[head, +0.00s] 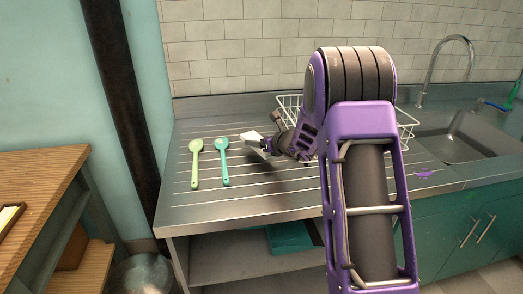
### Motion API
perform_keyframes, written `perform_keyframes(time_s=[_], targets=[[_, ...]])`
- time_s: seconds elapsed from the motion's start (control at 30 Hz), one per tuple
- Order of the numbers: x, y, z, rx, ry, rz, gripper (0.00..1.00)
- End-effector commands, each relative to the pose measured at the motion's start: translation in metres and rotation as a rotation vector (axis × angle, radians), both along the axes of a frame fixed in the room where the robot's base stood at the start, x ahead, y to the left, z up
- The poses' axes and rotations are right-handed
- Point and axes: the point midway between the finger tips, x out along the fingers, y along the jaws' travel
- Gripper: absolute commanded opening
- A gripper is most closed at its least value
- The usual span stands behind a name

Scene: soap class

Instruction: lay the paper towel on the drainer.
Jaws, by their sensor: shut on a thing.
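My gripper (265,146) is shut on a small white piece, the paper towel (251,137), at the middle of the metal counter. The towel shows only in part; the fingers hide some of it. I cannot tell whether it touches the surface below. The drainer (240,194) is the grooved steel draining surface left of the sink, and my gripper is over it. A white wire rack (291,101) stands at the back of the counter, largely hidden behind my purple arm.
A light green spoon (196,160) and a teal spoon (222,160) lie on the grooves left of my gripper. The sink (465,136) with its tap (470,50) is at the right, with a purple patch (424,173) before it. The front left grooves are clear.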

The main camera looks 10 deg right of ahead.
Motion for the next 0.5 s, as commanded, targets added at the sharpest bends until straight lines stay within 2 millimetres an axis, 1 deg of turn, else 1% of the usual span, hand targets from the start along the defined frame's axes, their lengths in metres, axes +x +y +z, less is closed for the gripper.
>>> perform_keyframes(time_s=[0.1, 0.2, 0.5], targets=[[-0.001, 0.000, -0.019, 0.000, 0.004, -0.001, 0.19], [0.000, 0.000, -0.032, 0.000, 0.003, -0.002, 0.19], [0.000, 0.000, -0.034, -0.001, 0.001, -0.001, 0.19]])
